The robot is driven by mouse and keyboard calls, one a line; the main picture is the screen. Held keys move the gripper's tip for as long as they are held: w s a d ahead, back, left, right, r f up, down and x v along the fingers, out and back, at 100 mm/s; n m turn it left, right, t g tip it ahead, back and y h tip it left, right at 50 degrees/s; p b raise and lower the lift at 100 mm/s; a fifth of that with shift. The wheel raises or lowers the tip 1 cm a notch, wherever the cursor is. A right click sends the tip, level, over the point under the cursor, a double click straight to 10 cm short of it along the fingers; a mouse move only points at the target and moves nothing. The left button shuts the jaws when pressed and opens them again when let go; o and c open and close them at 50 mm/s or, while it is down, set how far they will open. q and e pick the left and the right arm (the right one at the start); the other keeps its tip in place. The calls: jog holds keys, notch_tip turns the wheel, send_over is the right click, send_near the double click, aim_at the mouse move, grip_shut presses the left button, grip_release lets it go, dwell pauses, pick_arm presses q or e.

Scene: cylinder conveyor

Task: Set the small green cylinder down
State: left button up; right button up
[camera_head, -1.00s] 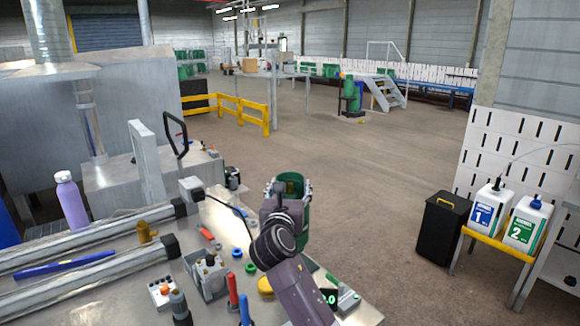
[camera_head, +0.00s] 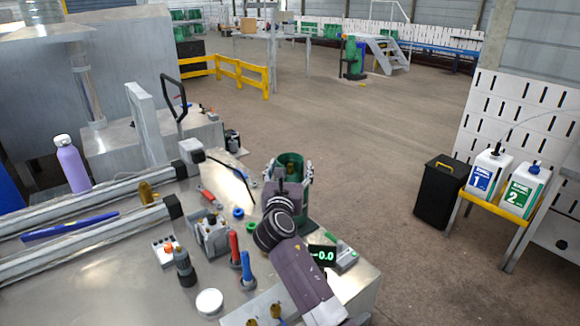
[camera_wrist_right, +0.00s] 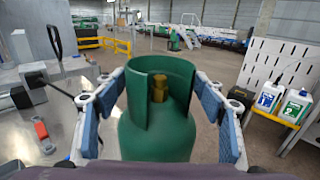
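The small green cylinder (camera_head: 293,172) is upright, with an open collar around a brass valve on top. It also fills the middle of the right wrist view (camera_wrist_right: 158,130). My right gripper (camera_wrist_right: 160,100) has one blue-padded finger on each side of it, and the pads appear to press against its sides. In the head view my right gripper (camera_head: 290,185) is at the cylinder, by the right edge of the metal table (camera_head: 140,290). My left gripper is out of view.
A small scale display (camera_head: 323,256) reading -0.0 is right of my wrist. Red (camera_head: 234,247) and blue (camera_head: 246,268) handled tools stand left of it. A black bin (camera_head: 440,192) and two white jugs on a yellow stand are at the right. The floor between is open.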

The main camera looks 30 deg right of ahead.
jog(key=shift+o, duration=0.7)
jog(key=shift+s+r, duration=0.1)
jog(key=shift+a, duration=0.15)
jog(key=b+v, duration=0.2)
jog(key=v, duration=1)
notch_tip(320, 180, up, 13)
jog(key=p, duration=1.3)
